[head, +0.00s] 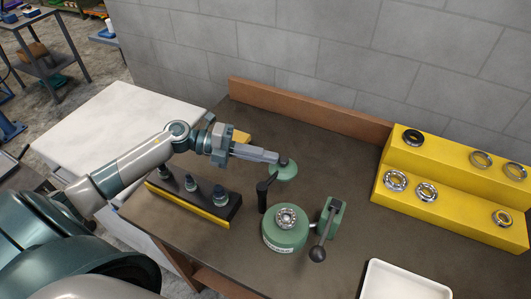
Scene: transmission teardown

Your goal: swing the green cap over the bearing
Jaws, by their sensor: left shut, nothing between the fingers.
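The green cap (284,173) is a round disc with a dark knob on top. It sits out to the side of the green round fixture (284,244), behind it in the head view, next to a black upright post (263,196). The silver bearing (286,217) rests on top of the fixture and is uncovered. My left gripper (276,157) reaches in from the left, shut and empty, with its fingertips at the left side of the cap's knob. I cannot tell whether they touch it. My right gripper is not in view.
A green bracket with a black ball lever (317,254) stands right of the fixture. A black-and-yellow tool rack (214,212) lies below my left arm. A yellow stepped stand (445,205) holds several bearings. A white tray (403,284) is at the front right. The table's back middle is clear.

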